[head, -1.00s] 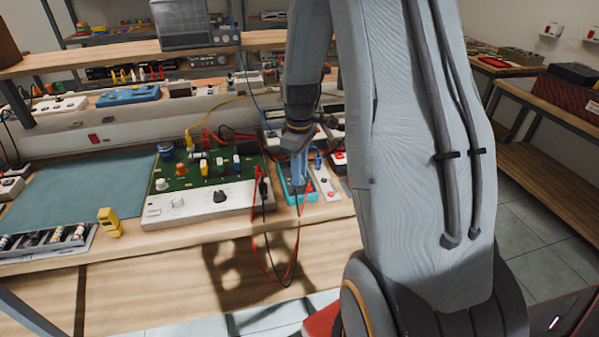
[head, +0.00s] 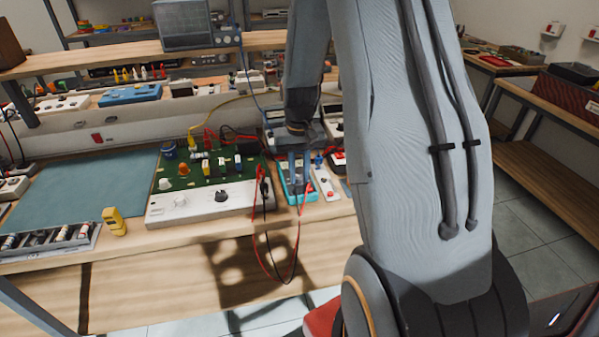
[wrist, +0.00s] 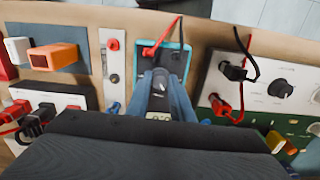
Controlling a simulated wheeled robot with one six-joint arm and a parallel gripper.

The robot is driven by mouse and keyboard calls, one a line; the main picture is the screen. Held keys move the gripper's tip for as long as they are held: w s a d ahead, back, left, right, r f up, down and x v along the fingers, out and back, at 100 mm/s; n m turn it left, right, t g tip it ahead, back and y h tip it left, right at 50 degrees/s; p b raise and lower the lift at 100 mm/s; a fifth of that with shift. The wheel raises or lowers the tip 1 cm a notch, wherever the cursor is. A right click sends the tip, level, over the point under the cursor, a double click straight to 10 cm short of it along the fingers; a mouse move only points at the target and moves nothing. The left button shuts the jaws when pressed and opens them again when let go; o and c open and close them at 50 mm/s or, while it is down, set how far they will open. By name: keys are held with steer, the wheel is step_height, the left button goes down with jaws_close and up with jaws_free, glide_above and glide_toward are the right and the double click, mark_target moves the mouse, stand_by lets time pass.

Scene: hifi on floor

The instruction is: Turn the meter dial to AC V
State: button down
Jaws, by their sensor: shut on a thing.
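The meter (head: 306,196) is a small teal-cased unit lying on the workbench, right of the green circuit board. It also shows in the wrist view (wrist: 187,50), with a red and a black lead at its edge nearest the bench front. Its dark round dial (wrist: 160,83) sits between the two blue-grey fingers of my gripper (wrist: 160,92), which are shut on it. My gripper (head: 296,175) reaches straight down over the meter in the head view. A small display (wrist: 158,116) shows just beyond the dial. The dial's markings and pointed setting are too small to read.
A board with a white control panel (head: 180,206) and knobs stands close left of the meter. A narrow switch strip (head: 325,184) lies close right. Red and black leads (head: 262,235) hang over the bench front. A teal mat (head: 85,187) lies further left.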

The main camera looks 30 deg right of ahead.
mark_target(298, 177)
steer(key=m, duration=0.7)
steer(key=shift+w, duration=0.1)
steer(key=m, duration=0.4)
steer(key=shift+m, duration=2.1)
steer(key=c, duration=1.6)
jaws_free()
steer(key=shift+o, duration=0.2)
steer(key=shift+r, duration=0.15)
step_height(298, 177, up, 8)
steer(key=shift+f+b, duration=0.25)
steer(key=shift+b, duration=0.5)
